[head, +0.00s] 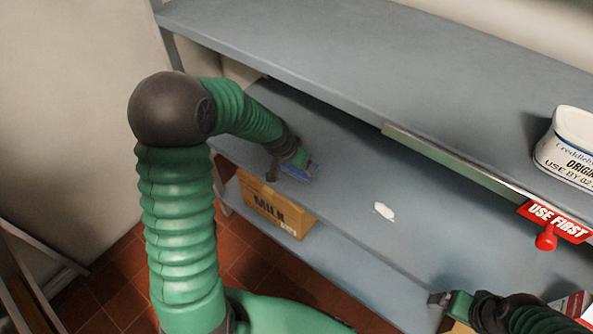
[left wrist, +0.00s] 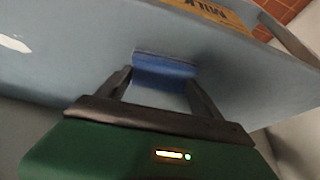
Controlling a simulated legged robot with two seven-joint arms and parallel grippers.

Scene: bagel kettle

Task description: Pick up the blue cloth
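The blue cloth (head: 297,172) lies on the middle grey shelf, mostly covered by my left gripper in the head view. In the left wrist view the blue cloth (left wrist: 163,66) is a small folded-looking strip at the fingertips. My left gripper (left wrist: 160,76) has its two dark fingers spread apart, with the cloth's near part in the gap between them. Whether the fingers touch its sides is unclear. My left gripper also shows in the head view (head: 292,168), low over the shelf. My right gripper (head: 440,298) is at the bottom right, its fingers mostly hidden.
A cardboard milk box (head: 270,210) stands on the lower shelf. A white patch (head: 384,211) marks the middle shelf (head: 350,175). The upper shelf (head: 330,50) overhangs it and holds a white tub (head: 570,150). A red "USE FIRST" sign (head: 553,222) hangs at right.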

